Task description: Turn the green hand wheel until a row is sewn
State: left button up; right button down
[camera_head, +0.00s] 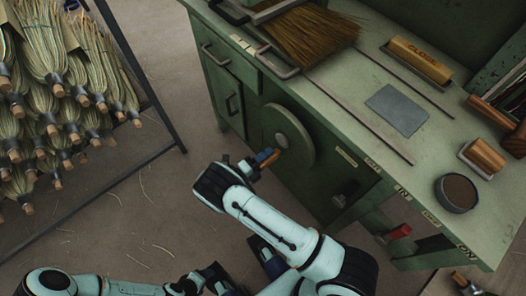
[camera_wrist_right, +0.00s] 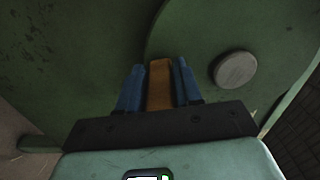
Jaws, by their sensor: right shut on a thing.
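The green hand wheel (camera_head: 301,142) is mounted on the front of the green bench. Its round grey hub (camera_wrist_right: 235,70) shows in the right wrist view, to the right of my fingers. My right gripper (camera_head: 265,158) is at the wheel's lower left, its blue fingers on either side of the wooden crank handle (camera_wrist_right: 160,85) and shut on it. A broom head (camera_head: 308,36) with brown bristles lies at the bench's back left in a metal frame. My left gripper (camera_head: 212,281) is low at the bottom edge, away from the wheel; its fingers are unclear.
The green bench top (camera_head: 345,95) carries a grey plate (camera_head: 397,109), wooden-handled tools and a dark bowl (camera_head: 457,192). A red handle (camera_head: 398,231) sticks out below its front edge. A rack of brooms (camera_head: 65,100) stands at left. Floor between is open.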

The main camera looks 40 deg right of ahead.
jog(key=shift+s+f+n, duration=0.15)
jog(key=shift+s+n, duration=0.25)
jog(key=shift+n, duration=0.1)
jog(key=c, duration=0.8)
grip_release()
jog(key=shift+c, duration=0.2)
jog(key=shift+a, duration=0.15)
jog(key=s+a, duration=0.1)
jog(key=a, duration=1.2)
jog(key=shift+a, duration=0.1)
